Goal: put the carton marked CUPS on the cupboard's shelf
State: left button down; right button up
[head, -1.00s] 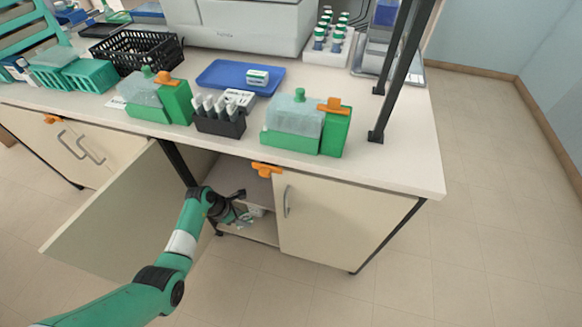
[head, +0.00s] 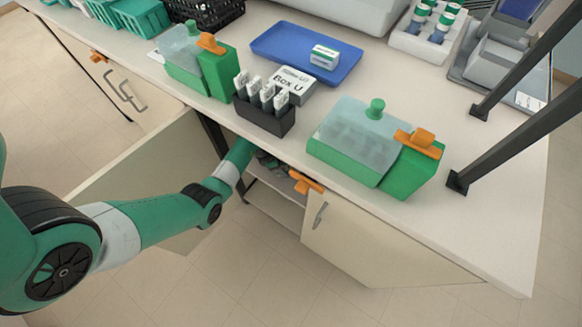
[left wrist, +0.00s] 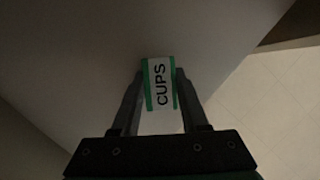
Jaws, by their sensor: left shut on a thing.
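The carton marked CUPS (left wrist: 159,92) is white with green edges and sits between the fingers of my left gripper (left wrist: 161,74), which is shut on it. In the head view my left arm reaches past the open door into the cupboard (head: 370,245), under the counter. The gripper there is mostly hidden by the counter edge, and the carton does not show. Part of a pale cupboard shelf (head: 283,208) shows below the arm. I cannot tell whether the carton touches a surface. My right gripper is not in view.
The left cupboard door (head: 135,160) stands open beside my arm; the right door is shut. An orange clip (head: 307,182) is at the cupboard's top edge. Green staining boxes, a black slide rack (head: 265,115) and a blue tray (head: 290,45) stand on the counter (head: 480,225).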

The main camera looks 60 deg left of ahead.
aim_at(285, 168)
pick_arm(q)
jog(key=c, duration=0.9)
grip_release()
jog(key=shift+f, duration=0.1)
jog(key=o, duration=0.5)
jog(key=p+v, duration=0.1)
jog(key=v, duration=0.1)
jog(key=p+v, duration=0.1)
jog(key=p, duration=0.1)
jog(key=p+v, duration=0.1)
jog(key=v, duration=0.1)
jog(key=shift+w+r+p, duration=0.15)
jog(key=shift+r+p, duration=0.2)
jog(key=shift+r, duration=0.05)
jog(key=s+a+p, duration=0.1)
jog(key=s, duration=0.3)
jog(key=s+a+p, duration=0.1)
jog(key=s, duration=0.3)
jog(key=s+a+p, duration=0.1)
jog(key=s+p, duration=0.1)
jog(key=s, duration=0.2)
jog(key=shift+f, duration=0.2)
